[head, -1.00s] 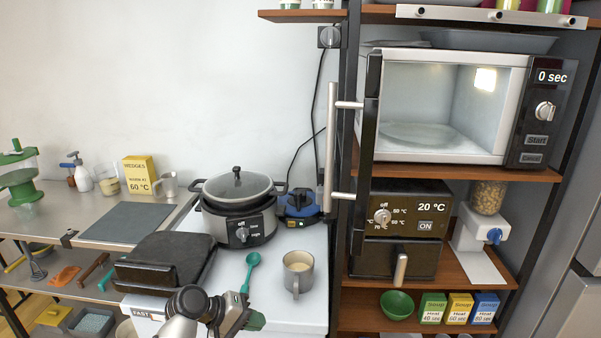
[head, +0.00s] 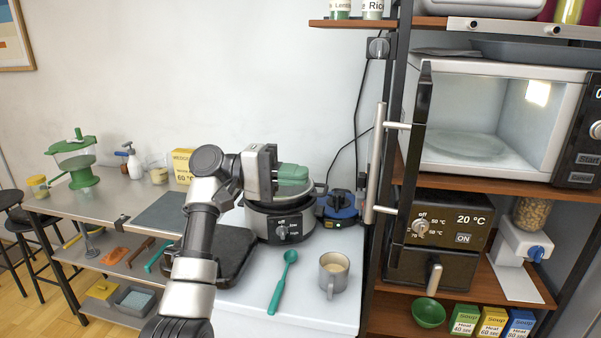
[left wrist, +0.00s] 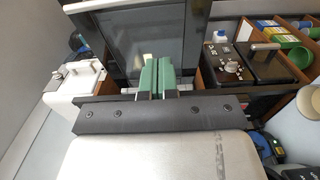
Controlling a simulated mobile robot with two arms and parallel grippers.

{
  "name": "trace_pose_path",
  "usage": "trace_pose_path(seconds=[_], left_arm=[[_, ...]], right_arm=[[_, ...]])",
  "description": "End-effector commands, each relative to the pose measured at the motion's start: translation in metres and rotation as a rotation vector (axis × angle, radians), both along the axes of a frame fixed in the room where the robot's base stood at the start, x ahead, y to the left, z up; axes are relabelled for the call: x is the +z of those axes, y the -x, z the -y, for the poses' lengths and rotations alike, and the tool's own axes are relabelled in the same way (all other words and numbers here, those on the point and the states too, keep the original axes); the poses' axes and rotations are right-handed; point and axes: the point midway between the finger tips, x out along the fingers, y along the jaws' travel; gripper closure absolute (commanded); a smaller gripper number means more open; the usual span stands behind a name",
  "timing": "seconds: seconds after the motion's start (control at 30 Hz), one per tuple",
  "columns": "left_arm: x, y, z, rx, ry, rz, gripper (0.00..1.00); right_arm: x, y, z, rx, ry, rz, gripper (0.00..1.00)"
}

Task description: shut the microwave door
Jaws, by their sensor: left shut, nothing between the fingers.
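The microwave (head: 500,110) stands on the shelf at the right of the head view, with its lit inside showing. Its dark door (head: 419,150) is swung open and seen nearly edge-on, with a long silver handle (head: 376,165) on its left side. My left gripper (head: 293,174) is shut and empty, its green fingers pointing right in front of the slow cooker, left of the handle and apart from it in the picture. In the left wrist view the fingers (left wrist: 155,78) point toward a dark framed glass panel (left wrist: 142,45), seemingly the door. My right gripper is not in view.
A slow cooker (head: 280,228) stands behind and below my left gripper. A cup (head: 334,274) and a green spoon (head: 282,285) are on the white counter. A dark oven (head: 440,235) is below the microwave. A black shelf post stands near the door.

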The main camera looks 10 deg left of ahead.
Motion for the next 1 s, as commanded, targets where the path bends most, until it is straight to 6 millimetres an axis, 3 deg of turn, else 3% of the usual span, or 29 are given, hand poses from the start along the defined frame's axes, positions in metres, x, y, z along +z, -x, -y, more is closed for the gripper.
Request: trace_pose_path(seconds=[0.33,0.4,0.63,1.0], left_arm=[[0.004,-0.001,0.075,-0.002,0.001,-0.001,1.0],[0.004,0.009,0.083,0.0,0.0,0.001,1.0],[0.001,0.024,0.098,0.001,-0.001,-0.001,1.0],[0.0,0.026,0.1,0.002,-0.001,0.0,1.0]], right_arm=[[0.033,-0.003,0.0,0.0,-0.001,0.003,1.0],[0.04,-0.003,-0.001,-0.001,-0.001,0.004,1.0],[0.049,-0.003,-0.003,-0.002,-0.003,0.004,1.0],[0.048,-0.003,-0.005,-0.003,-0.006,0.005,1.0]])
